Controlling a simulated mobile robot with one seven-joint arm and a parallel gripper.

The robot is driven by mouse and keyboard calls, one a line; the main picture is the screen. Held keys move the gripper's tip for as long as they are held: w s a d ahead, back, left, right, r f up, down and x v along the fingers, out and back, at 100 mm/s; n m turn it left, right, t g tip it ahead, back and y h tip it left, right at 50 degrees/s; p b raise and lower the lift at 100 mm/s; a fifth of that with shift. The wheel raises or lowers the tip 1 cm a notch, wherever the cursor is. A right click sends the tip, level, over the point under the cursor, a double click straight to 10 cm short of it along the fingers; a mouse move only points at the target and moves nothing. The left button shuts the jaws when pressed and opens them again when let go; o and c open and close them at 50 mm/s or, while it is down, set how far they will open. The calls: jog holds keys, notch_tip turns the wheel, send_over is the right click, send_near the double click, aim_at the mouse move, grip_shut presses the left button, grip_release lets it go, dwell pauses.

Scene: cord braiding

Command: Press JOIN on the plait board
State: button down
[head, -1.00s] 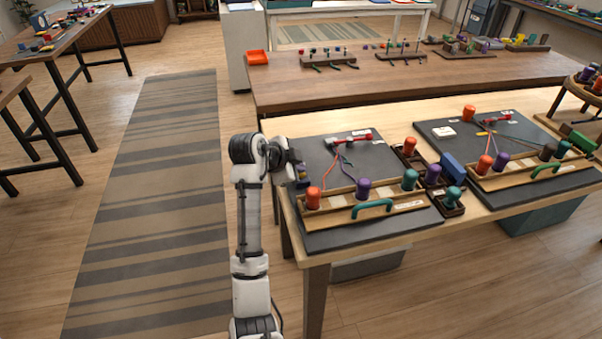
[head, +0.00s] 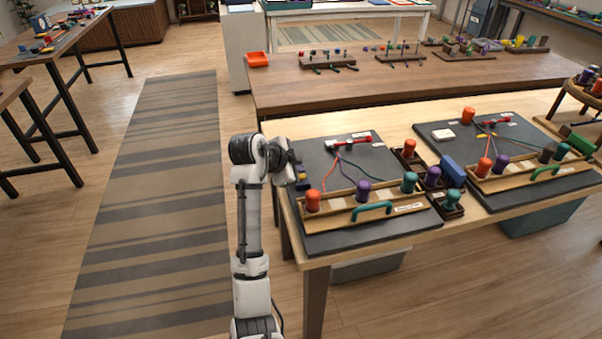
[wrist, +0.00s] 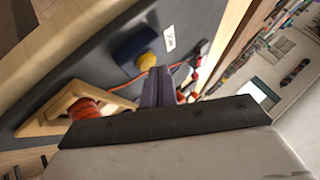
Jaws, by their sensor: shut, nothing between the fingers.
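The plait board (head: 350,232) is the dark slab on the left of the near table. Its JOIN button is a yellow knob (wrist: 147,62) on a dark blue block (wrist: 130,50), beside a white label (wrist: 170,39), in the wrist view. In the head view the block is at the board's left edge, partly hidden by my arm. My gripper (wrist: 158,90) is shut and empty, its fingertips close to the yellow knob; I cannot tell whether they touch. A red clamp (head: 350,140) holds orange, purple and green cords running towards the bobbins in the wooden rack (head: 340,218).
An orange bobbin (head: 313,200), a purple bobbin (head: 363,190) and a teal bobbin (head: 409,182) stand in the rack, behind a green handle (head: 372,210). A similar second board (head: 440,128) lies to the right. Small trays with bobbins stand between the boards.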

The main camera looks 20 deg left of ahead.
jog(key=shift+r, duration=0.4)
jog(key=shift+r+p, duration=1.75)
jog(key=shift+r, duration=0.8)
